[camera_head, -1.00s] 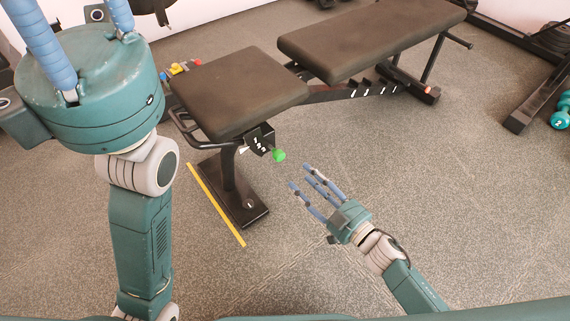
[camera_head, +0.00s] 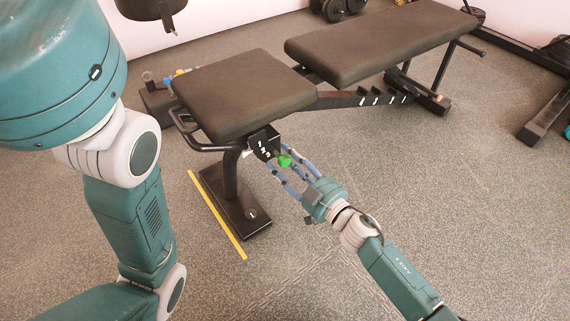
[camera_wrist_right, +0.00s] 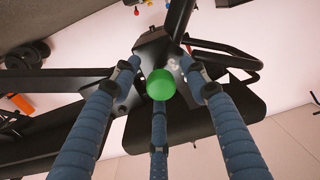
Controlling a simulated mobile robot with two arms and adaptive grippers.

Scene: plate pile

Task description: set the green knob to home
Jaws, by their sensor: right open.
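The green knob (camera_head: 284,161) sits on a black bracket (camera_head: 264,141) with white marks, under the front end of the bench seat. My right gripper (camera_head: 292,167) is open, with its blue fingers spread around the knob. In the right wrist view the green knob (camera_wrist_right: 160,84) lies in the middle between the fingers, and I see no finger clearly pressing on it. The white marks are too small to read.
The bench's dark seat pad (camera_head: 240,95) and long back pad (camera_head: 380,40) stand above the knob. A black foot (camera_head: 238,208) and a yellow floor strip (camera_head: 217,215) are at left. The floor in front is clear.

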